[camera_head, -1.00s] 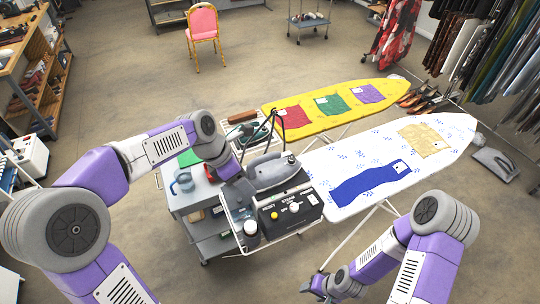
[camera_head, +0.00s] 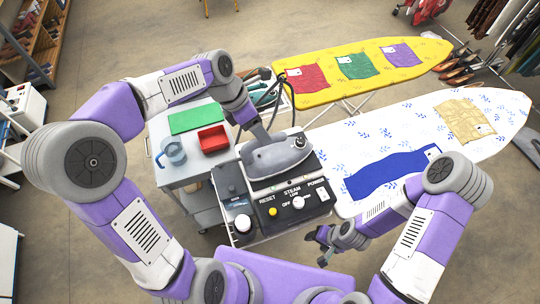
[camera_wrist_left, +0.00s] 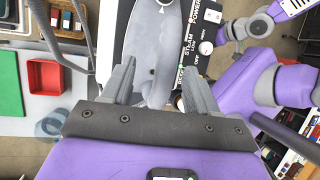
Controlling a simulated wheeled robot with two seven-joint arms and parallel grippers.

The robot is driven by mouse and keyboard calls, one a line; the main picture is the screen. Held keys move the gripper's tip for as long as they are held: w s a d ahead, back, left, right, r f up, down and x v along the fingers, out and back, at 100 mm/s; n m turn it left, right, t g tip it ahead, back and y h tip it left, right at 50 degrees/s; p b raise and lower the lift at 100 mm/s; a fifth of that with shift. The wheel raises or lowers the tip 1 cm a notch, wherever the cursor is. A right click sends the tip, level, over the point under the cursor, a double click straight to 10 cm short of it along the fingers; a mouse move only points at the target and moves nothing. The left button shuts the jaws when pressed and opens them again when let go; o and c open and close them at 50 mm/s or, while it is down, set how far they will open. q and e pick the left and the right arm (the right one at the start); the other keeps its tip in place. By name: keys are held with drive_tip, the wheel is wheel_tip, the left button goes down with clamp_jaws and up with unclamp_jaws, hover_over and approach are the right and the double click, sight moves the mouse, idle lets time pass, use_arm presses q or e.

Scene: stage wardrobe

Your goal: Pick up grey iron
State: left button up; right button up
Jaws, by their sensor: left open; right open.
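The grey iron (camera_head: 280,160) rests on the black steam station (camera_head: 290,205), which has a yellow button and knobs. My left gripper (camera_head: 262,134) is at the iron's left rear end. In the left wrist view its two open fingers (camera_wrist_left: 157,68) stand on either side of the iron's grey body (camera_wrist_left: 155,40), with gaps on both sides. From the head, the left fingertips are partly hidden by my wrist. My right gripper (camera_head: 335,246) is open and empty, low in front of the white ironing board.
A white ironing board (camera_head: 335,150) with blue cloth (camera_head: 385,174) is at right; a yellow board (camera_head: 310,62) lies behind. A dark hose rises by the iron.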

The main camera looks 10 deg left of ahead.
use_arm(q)
approach(280, 146)
drive_tip(key=s+f, duration=0.1)
drive_tip(key=s+d+f, duration=0.1)
drive_tip(key=s+f, duration=0.1)
drive_tip(key=shift+d+f, duration=0.25)
drive_tip(key=shift+d, duration=0.15)
drive_tip(key=c, duration=1.1)
drive_tip(key=shift+w+r, duration=0.1)
